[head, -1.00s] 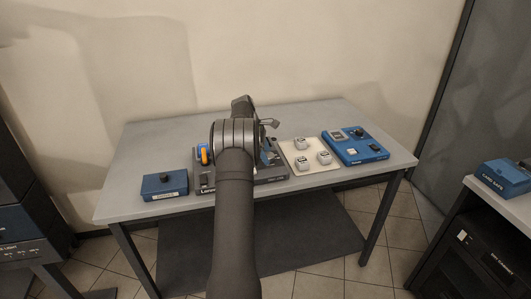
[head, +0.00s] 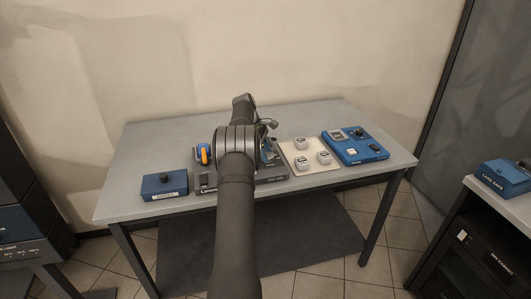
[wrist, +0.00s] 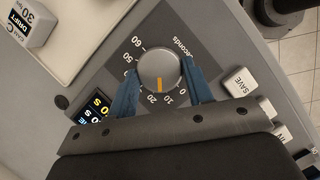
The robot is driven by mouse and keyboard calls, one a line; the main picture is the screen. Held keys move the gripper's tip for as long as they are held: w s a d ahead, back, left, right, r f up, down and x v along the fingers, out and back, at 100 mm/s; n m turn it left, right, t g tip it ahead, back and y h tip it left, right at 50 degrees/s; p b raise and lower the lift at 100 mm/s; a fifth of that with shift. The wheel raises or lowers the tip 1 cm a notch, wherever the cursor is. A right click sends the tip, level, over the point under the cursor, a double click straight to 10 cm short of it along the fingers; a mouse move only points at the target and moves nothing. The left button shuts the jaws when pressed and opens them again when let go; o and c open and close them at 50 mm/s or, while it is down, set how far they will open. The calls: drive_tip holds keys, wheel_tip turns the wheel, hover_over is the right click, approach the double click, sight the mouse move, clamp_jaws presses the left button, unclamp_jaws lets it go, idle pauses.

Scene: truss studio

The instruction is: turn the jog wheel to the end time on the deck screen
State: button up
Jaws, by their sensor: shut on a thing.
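The jog wheel (wrist: 150,58) is a round grey knob on the dark deck panel in the wrist view, inside a printed seconds scale from 0 to 60. Its orange mark points between 10 and 20. My gripper (wrist: 160,68) is shut on the wheel, one blue finger on each side.
A white SAVE button (wrist: 239,82) is beside the right finger. A cream tray (head: 300,171) with white cubes stands right of the deck, then a blue device (head: 361,153). The table's back is clear.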

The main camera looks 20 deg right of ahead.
drive_tip(key=m, duration=0.2)
drive_tip(key=m+g+y, duration=0.1)
drive_tip(key=m, duration=0.2)
drive_tip(key=shift+w+d+m+y, duration=0.15)
drive_tip(key=shift+m+y, duration=0.15)
drive_tip(key=shift+g, duration=0.3)
drive_tip(key=o, duration=1)
